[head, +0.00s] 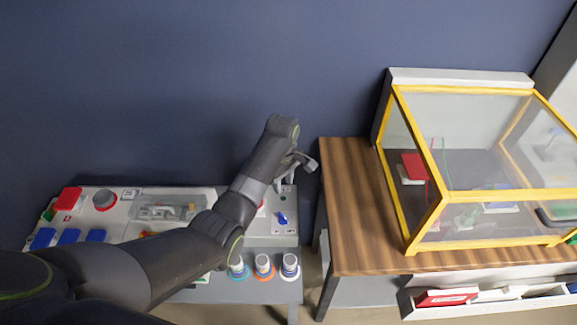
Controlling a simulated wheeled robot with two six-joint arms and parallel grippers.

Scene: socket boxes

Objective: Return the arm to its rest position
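My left arm comes in from the lower left and reaches over the grey panel table. Its gripper (298,170) is above the right end of that table, near the gap before the wooden table. I see the gripper from the side and small, so I cannot tell whether its fingers are apart. I see nothing held in it. My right gripper is not in view.
The grey panel table (262,291) carries a red block, blue blocks, a blue switch (282,218) and ringed round parts (264,264). A wooden table (347,207) bears a yellow-framed clear box (426,224). A white bin (408,305) stands below. A blue wall is behind.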

